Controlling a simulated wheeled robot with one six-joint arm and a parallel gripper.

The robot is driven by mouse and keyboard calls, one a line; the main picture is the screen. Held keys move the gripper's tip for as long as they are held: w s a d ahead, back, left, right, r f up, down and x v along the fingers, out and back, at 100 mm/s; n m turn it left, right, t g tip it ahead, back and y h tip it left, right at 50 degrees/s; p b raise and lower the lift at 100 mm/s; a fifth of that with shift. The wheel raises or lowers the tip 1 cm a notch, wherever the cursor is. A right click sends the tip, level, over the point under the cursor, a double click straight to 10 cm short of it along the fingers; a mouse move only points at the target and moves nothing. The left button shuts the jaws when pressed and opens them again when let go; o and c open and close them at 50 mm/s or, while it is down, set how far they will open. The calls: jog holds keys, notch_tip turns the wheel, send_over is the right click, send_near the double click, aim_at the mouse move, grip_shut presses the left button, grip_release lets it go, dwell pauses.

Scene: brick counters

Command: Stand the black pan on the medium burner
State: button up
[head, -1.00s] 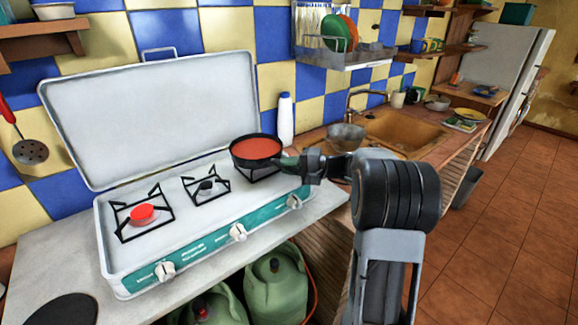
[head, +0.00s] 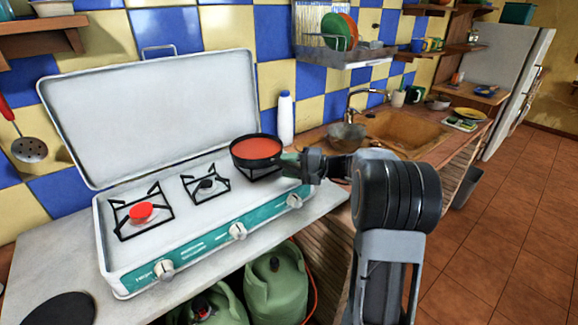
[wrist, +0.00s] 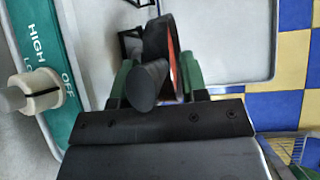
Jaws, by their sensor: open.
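The black pan (head: 235,151), with an orange-red inside, sits on the right burner (head: 262,174) of the white camp stove. My gripper (head: 291,163) is at the right side of the pan, by its handle. In the wrist view the pan handle (wrist: 149,84) lies between the green fingers of my gripper (wrist: 158,82), which are open around it. The left burner (head: 141,213) has a red cap. The middle burner (head: 207,186) has a smaller, dark cap. Both of these burners are bare. The handle is mostly hidden by my gripper in the head view.
The stove's raised lid (head: 150,115) stands behind the burners. A white bottle (head: 286,118) stands behind the pan. White knobs (head: 238,231) line the stove's front. Green gas bottles (head: 275,288) are below the counter, and a sink (head: 400,132) is at the right.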

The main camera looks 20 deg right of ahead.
jog(key=shift+r, duration=0.1)
jog(key=shift+r+p, duration=0.25)
jog(key=shift+p, duration=0.15)
jog(key=b+v, duration=0.1)
jog(key=v, duration=1.1)
